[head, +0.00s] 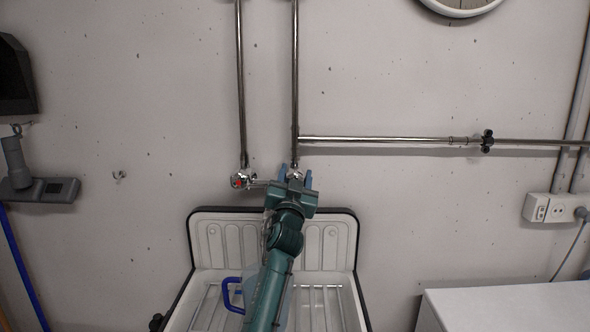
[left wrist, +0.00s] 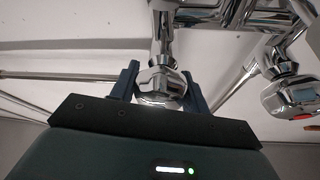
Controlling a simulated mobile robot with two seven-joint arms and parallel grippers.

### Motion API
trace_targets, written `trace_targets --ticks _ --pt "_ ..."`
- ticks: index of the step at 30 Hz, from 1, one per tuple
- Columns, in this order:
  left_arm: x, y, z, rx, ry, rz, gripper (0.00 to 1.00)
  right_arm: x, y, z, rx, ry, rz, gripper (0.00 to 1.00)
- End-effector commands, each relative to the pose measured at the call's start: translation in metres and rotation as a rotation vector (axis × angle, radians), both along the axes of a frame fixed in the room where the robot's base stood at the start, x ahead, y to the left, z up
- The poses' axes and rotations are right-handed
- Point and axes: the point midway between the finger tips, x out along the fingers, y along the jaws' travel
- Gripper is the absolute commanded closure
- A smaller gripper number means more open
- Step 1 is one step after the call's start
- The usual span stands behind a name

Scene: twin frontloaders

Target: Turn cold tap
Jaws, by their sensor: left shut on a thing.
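The cold tap is a chrome knob (left wrist: 160,82) below its pipe fitting in the left wrist view. In the head view only a bit of its chrome (head: 295,173) shows, at the foot of the right vertical pipe. My left gripper (head: 294,179) reaches up to it from below. In the left wrist view the two blue fingers of the gripper (left wrist: 161,84) stand on either side of the knob, shut on it. The knob's lower part is hidden behind the gripper body. My right gripper is in no view.
The hot tap, with a red mark (head: 239,181), is close on the left. A white sink (head: 340,240) with a raised back lies below, holding a blue-handled jug (head: 231,294). A horizontal pipe (head: 390,140) runs right. A white surface (head: 510,305) is at lower right.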

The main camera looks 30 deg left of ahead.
Motion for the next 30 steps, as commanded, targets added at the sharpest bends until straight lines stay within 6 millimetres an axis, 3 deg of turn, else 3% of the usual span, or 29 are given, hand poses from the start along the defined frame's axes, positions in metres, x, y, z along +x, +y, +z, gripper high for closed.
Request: trace_targets --ticks 6,7,15,23,30 --pt "0.000 0.000 0.000 0.007 0.001 0.002 0.76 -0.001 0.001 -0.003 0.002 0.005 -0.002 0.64" --pt "0.000 0.000 0.000 0.007 0.001 0.002 0.53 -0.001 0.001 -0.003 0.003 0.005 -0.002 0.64" --pt "0.000 0.000 0.000 0.004 0.000 0.002 0.32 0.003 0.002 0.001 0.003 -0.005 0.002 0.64" --pt "-0.001 -0.001 -0.001 0.003 -0.001 0.001 0.32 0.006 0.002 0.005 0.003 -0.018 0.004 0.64" --pt "-0.027 -0.013 -0.014 0.004 0.000 0.000 0.32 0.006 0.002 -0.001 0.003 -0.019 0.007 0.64"
